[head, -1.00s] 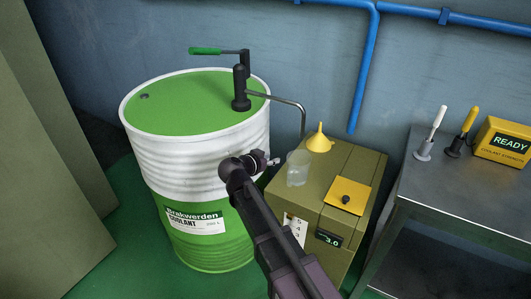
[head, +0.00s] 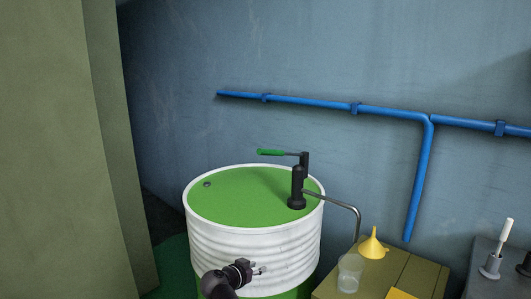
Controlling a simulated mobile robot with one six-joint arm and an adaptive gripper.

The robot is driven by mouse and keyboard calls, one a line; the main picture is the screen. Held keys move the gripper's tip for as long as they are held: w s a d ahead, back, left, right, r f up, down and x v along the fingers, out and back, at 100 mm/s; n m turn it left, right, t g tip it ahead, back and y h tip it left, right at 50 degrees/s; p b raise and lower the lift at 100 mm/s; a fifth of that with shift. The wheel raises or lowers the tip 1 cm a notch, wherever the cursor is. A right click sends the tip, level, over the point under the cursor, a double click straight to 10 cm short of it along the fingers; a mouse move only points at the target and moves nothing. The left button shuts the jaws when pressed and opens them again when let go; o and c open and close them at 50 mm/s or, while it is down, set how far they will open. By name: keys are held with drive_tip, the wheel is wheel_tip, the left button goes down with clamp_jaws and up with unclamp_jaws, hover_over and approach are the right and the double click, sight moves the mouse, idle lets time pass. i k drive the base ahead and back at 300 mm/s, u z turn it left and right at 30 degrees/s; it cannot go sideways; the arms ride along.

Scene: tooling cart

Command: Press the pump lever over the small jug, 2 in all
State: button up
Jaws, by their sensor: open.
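The pump (head: 297,188) stands black and upright on the green top of the white and green drum (head: 255,243). Its lever has a green grip (head: 271,152) and points left, roughly level, above the drum. A thin grey spout (head: 335,201) curves from the pump to the right and down. The small clear jug (head: 350,274) stands on the olive box near the spout's end. Whether it is exactly under the outlet I cannot tell. My gripper (head: 259,270) is open and empty in front of the drum's side, well below the lever and left of the jug.
A yellow funnel (head: 373,246) sits on the olive box (head: 418,276) behind the jug. A grey cart top (head: 470,262) with a white-handled tool (head: 504,240) is at the right. A tall olive panel (head: 65,150) stands at the left. Blue pipes (head: 320,103) run along the wall.

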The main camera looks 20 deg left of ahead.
sight(263, 152)
drive_tip(key=u, duration=1.05)
